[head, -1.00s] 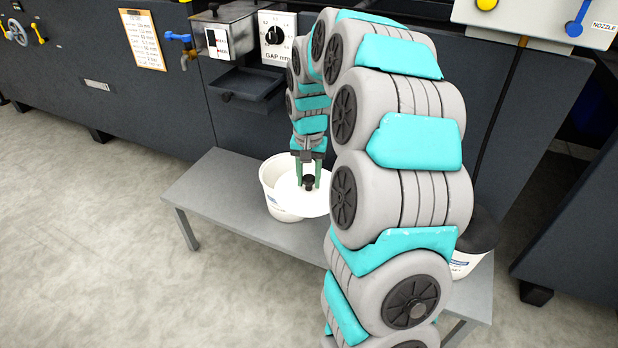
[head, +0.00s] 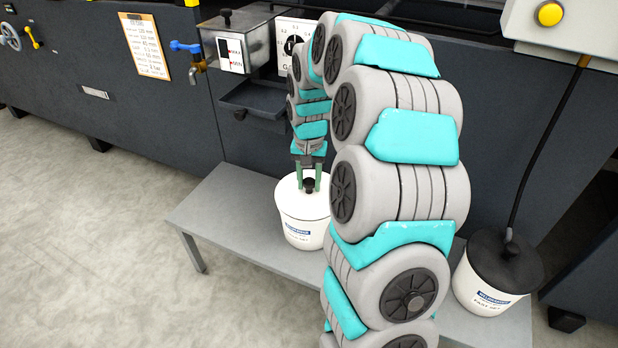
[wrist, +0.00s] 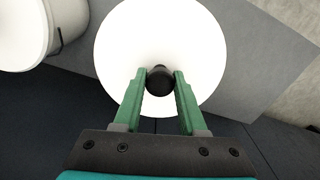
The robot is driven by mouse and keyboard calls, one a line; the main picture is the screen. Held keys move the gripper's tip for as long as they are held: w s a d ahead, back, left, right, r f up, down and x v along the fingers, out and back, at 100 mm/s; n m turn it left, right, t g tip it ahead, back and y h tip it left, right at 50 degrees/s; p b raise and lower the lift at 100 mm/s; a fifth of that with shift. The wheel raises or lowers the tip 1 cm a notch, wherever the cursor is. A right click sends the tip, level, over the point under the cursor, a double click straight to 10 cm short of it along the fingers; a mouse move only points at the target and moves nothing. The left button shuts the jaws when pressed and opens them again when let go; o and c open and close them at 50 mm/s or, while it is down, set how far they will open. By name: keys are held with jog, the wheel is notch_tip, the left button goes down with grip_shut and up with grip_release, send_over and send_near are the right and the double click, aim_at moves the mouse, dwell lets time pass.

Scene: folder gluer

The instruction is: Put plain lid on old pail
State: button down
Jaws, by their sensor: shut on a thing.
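My gripper (head: 309,186) is shut on the black knob of the plain lid (head: 288,193), a round white disc. In the wrist view the green fingers (wrist: 160,80) pinch the knob from both sides, and the lid (wrist: 160,30) fills the upper middle. In the head view the lid lies over the mouth of the white old pail (head: 303,232), which stands upright on the bench with a blue label. The pail's mouth is hidden. I cannot tell whether the lid touches the rim or hovers just above it.
Another white pail (head: 482,283) with a black lid and a hose stands at the bench's right end. White pail-like ware (wrist: 20,30) shows at the wrist view's upper left. The grey bench (head: 215,215) is clear to the left. The dark machine (head: 150,105) stands behind.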

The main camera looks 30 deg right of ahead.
jog(key=shift+f, duration=0.25)
jog(key=shift+c, duration=1.9)
grip_release()
jog(key=shift+r, duration=0.1)
notch_tip(320, 180, up, 7)
jog(key=shift+w+f+b, duration=0.1)
jog(key=shift+f+b, duration=0.05)
jog(key=shift+b, duration=0.15)
jog(key=shift+r, duration=0.45)
